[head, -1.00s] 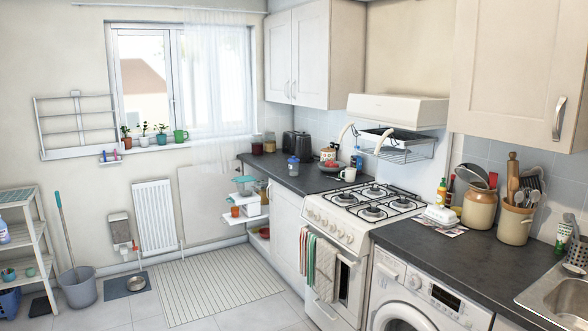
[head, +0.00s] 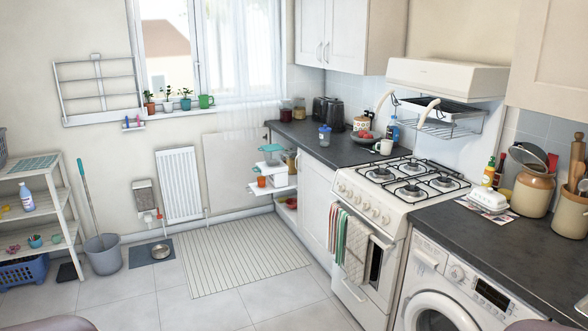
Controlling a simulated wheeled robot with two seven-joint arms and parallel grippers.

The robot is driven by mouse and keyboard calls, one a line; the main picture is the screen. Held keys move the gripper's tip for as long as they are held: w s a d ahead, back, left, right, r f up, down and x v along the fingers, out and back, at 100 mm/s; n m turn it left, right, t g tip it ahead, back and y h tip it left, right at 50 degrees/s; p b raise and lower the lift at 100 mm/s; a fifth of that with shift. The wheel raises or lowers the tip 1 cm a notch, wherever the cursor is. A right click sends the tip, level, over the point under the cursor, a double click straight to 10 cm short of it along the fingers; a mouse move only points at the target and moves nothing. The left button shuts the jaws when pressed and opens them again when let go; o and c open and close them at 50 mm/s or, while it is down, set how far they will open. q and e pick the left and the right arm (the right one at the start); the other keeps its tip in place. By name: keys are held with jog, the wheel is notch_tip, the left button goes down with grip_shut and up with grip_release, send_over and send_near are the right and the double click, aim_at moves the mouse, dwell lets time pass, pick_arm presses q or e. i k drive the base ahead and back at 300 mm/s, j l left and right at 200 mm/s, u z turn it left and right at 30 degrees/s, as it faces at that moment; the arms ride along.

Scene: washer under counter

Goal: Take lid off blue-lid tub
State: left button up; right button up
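A small clear tub with a blue lid (head: 324,135) stands upright on the dark countertop (head: 345,150), left of the stove. Its lid looks seated on top. It is small in the view, and its contents are hard to make out. Neither of my grippers is in view. Only rounded dark parts, probably of my arms, show at the bottom left and bottom right edges.
A black toaster (head: 326,110), a plate of red food (head: 364,136) and a white mug (head: 384,147) stand near the tub. The stove (head: 402,190) and washer (head: 450,285) line the right. The striped mat (head: 245,258) and floor ahead are clear.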

aim_at(325, 129)
jog(key=i+j+u, duration=0.35)
jog(key=i, duration=1.3)
jog(key=i+j+u, duration=0.1)
jog(key=i+u, duration=0.3)
jog(key=i, duration=1.3)
jog(key=i+l+z, duration=0.2)
jog(key=i+z, duration=0.2)
jog(key=i, duration=0.15)
jog(key=i+z, duration=0.35)
jog(key=i, duration=0.15)
jog(key=i+j+z, duration=0.1)
jog(key=i+z, duration=0.3)
jog(key=i, duration=0.15)
jog(key=i+j+z, duration=0.35)
jog(key=i, duration=0.15)
jog(key=i+l, duration=0.05)
